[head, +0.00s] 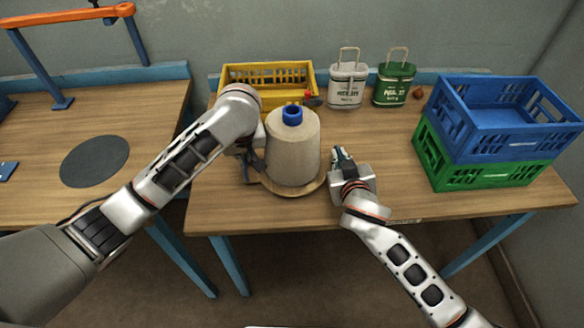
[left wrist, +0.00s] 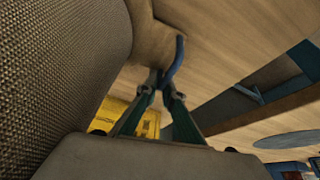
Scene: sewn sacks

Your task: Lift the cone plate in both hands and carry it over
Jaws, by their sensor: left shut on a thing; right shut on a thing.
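The cone plate (head: 291,191) is a round wooden plate on the right-hand table. It bears a large beige thread cone (head: 293,150) with a blue top, standing upright. I cannot tell whether the plate touches the table.
A yellow crate (head: 266,72), a white bag (head: 347,85) and a green bag (head: 394,85) stand behind. A blue crate (head: 500,118) is stacked on a green crate (head: 480,173) at right. Across a gap, the left table has a bare dark round mat (head: 95,161) and an orange-topped frame (head: 70,14).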

